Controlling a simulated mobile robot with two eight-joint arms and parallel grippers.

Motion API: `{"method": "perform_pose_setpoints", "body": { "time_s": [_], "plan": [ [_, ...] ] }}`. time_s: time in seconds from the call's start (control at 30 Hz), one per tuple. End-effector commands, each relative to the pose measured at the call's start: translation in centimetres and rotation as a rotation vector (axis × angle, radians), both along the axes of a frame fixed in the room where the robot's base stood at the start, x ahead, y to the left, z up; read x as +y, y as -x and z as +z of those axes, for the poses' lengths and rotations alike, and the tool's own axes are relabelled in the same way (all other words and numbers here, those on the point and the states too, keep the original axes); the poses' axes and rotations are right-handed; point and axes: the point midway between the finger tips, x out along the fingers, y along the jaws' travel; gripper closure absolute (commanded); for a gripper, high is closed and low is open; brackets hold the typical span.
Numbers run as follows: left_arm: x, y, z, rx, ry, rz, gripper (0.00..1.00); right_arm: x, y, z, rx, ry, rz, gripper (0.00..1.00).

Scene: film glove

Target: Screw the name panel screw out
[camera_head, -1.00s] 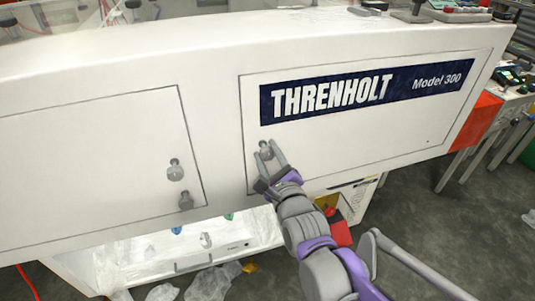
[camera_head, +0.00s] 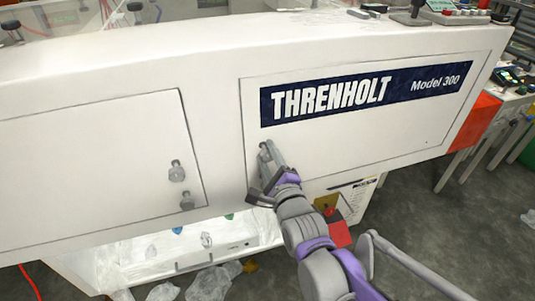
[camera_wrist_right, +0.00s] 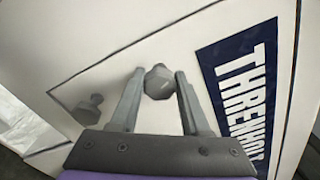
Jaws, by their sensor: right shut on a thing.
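The name panel (camera_head: 350,145) is a white panel with a dark blue THRENHOLT Model 300 label (camera_head: 365,92). Its grey screw (camera_head: 264,151) sits at the panel's lower left, partly hidden by my fingers. In the right wrist view, the screw's hexagonal head (camera_wrist_right: 158,80) lies between the two fingertips. My right gripper (camera_head: 271,152) is shut on this screw, reaching it from below. It also shows in the right wrist view (camera_wrist_right: 158,88). My left gripper is not in view.
The white panel to the left (camera_head: 90,170) carries two similar grey screws, an upper (camera_head: 177,171) and a lower one (camera_head: 187,201). An open bay with clear plastic bags (camera_head: 210,282) lies below. An orange-red block (camera_head: 474,121) is at the right.

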Motion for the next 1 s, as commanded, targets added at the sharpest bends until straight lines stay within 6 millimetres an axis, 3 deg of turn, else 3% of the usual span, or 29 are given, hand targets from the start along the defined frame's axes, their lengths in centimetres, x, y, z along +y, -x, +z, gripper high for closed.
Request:
{"method": "perform_pose_setpoints", "body": {
  "time_s": [1.0],
  "plan": [
    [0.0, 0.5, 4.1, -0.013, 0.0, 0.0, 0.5, 0.0, 0.0, 0.0, -0.298, 0.92, -0.001, 1.0]
  ]
}}
